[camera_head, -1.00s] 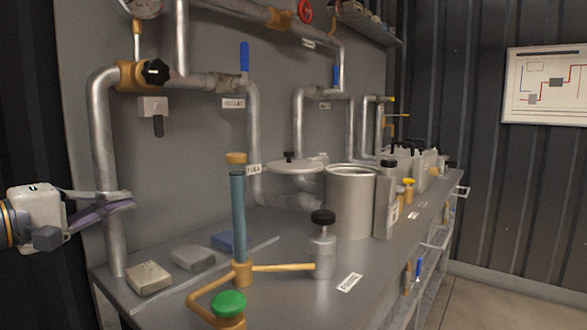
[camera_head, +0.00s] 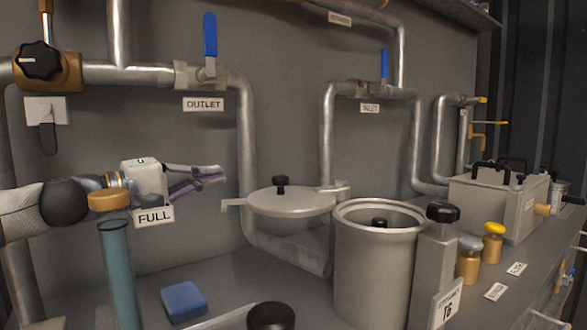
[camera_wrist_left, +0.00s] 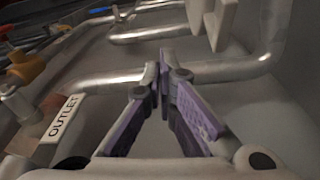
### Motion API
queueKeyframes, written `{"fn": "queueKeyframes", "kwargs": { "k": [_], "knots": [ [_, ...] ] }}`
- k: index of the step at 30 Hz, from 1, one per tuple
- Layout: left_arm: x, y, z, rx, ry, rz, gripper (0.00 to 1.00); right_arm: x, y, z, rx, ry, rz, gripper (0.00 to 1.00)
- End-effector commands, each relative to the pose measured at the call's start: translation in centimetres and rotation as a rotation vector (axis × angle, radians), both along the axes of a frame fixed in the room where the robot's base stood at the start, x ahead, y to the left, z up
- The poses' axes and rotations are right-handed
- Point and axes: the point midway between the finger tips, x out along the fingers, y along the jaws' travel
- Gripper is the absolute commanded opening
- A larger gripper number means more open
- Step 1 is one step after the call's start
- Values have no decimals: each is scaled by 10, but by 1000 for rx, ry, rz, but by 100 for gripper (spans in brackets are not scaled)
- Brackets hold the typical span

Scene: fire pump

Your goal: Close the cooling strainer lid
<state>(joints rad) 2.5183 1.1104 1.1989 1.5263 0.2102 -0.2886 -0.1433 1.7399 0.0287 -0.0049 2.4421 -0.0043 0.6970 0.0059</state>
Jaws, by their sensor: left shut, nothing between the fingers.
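The cooling strainer lid (camera_head: 290,203) is a round grey disc with a black knob on top. In the head view it sits out to the left of the strainer pot (camera_head: 372,275), with a small bracket at its right side and a flat tab at its left. The pot is an open grey cylinder, and a dark knob shows inside its mouth. My left gripper (camera_head: 222,174) is shut and empty, left of the lid and slightly above it, apart from it in the picture. Its closed fingers also show in the left wrist view (camera_wrist_left: 158,68). My right gripper is out of view.
A blue-green tube (camera_head: 118,270) with a brass cap stands at the front left. A blue block (camera_head: 184,302) lies on the bench. Metal pipes (camera_head: 328,135) run along the wall behind the lid. A grey post (camera_head: 433,265) stands right beside the pot.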

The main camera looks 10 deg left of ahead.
Motion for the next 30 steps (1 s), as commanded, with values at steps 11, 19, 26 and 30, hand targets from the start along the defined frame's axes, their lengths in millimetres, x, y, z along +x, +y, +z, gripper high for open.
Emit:
{"fn": "queueKeyframes", "kwargs": {
  "k": [11,19,26,30],
  "knots": [
    [32,-27,1,2,1,-2,0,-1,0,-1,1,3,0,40],
    [73,-59,4,2,1,-1,0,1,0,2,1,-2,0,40],
    [56,-76,1,-1,1,-1,0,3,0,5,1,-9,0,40],
    [47,-82,-1,-1,1,0,0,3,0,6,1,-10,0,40]
  ]
}}
